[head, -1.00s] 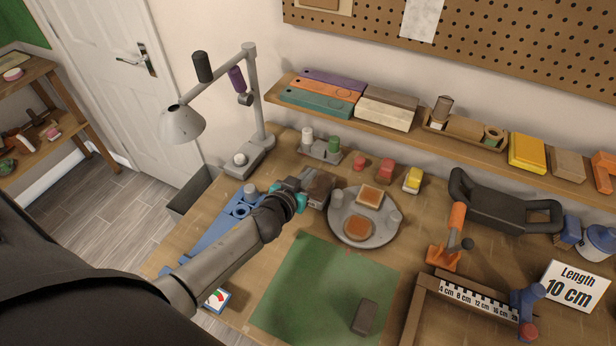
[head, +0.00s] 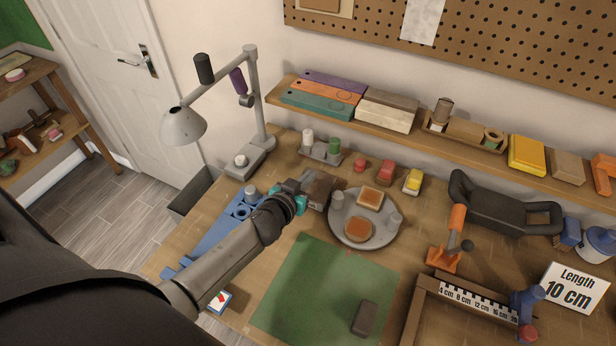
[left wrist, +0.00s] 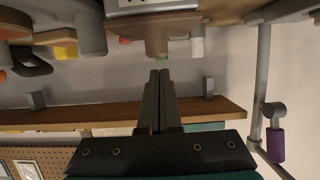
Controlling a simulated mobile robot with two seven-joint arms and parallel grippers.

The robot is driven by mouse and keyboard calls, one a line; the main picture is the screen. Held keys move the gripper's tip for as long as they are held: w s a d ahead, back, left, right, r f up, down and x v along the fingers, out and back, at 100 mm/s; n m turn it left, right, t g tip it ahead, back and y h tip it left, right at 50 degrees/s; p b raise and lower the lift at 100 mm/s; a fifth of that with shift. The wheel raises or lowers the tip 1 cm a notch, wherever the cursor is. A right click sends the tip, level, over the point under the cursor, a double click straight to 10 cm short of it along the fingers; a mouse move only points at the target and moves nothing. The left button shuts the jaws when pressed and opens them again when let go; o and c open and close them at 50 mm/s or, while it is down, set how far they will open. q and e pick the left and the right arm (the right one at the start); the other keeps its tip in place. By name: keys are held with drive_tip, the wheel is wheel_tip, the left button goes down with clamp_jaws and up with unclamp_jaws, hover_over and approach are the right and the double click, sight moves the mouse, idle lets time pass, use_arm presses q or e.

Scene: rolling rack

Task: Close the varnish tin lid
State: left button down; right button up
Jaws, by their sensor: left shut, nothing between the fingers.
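A small brown box-like thing (head: 320,188), which I take to be the varnish tin, stands on the bench left of the round grey plate. My left gripper (head: 304,184) is at its left side, fingers shut and empty, partly hiding it. I cannot tell whether they touch. In the left wrist view, upside down, the shut fingers (left wrist: 160,76) point at a brown shape (left wrist: 150,32) that seems to be the same thing. How far its lid is open cannot be made out. My right gripper is not in view.
The grey plate (head: 376,233) with two bread-like squares is close on the right. A holder with white and green bottles (head: 320,153) stands behind. A lamp (head: 257,110) rises at the back left. A blue slotted piece (head: 218,237) lies left. The green mat (head: 318,290) is mostly clear.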

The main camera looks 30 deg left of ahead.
use_arm(q)
drive_tip(key=s+r+p, duration=0.4)
drive_tip(key=s+r, duration=0.2)
drive_tip(key=s, duration=0.3)
drive_tip(key=shift+s+d+r, duration=0.3)
drive_tip(key=shift+s+r, duration=0.05)
drive_tip(key=shift+r, duration=0.05)
idle(0.4)
